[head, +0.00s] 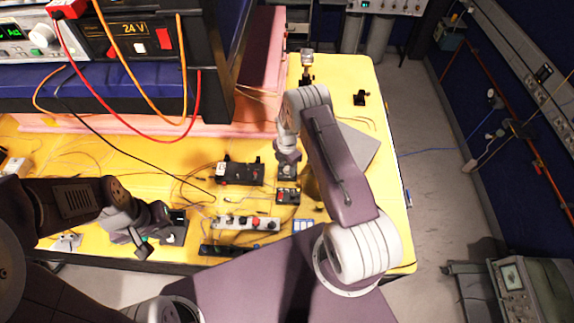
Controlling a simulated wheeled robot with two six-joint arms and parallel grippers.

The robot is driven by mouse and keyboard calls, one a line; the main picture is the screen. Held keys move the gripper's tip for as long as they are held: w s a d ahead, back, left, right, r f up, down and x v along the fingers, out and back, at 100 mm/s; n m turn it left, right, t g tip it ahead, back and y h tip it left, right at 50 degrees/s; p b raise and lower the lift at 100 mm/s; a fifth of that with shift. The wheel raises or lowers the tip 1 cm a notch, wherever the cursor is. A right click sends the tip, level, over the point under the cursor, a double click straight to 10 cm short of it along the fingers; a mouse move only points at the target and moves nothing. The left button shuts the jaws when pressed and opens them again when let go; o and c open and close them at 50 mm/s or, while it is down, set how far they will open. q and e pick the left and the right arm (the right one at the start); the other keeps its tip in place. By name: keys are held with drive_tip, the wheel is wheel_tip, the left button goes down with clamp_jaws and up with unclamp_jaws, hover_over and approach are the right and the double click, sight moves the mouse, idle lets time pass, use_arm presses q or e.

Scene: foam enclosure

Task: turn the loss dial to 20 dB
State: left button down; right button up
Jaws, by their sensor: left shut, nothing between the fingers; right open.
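No dial marked as loss or dB scale can be read at this size. A small black box with light and red spots on top (288,197) sits on the yellow table (345,225). A pale grey strip with red and dark knobs (235,222) lies to its left and nearer me. My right gripper (287,174) points down just beyond the black box; it is open, with its fingers small and dark. I cannot tell whether it touches anything. My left gripper (174,233) is shut and empty, low over the table's front left, apart from the strip.
A black device (240,173) stands left of my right gripper, with thin cables around it. A dark bar (228,250) lies by the front edge. Red and orange leads hang from the 24 V supply (135,35). A small black item (360,98) sits far right.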

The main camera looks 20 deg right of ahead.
drive_tip(key=shift+s, duration=0.1)
drive_tip(key=c, duration=0.3)
clamp_jaws()
drive_tip(key=shift+f, duration=0.1)
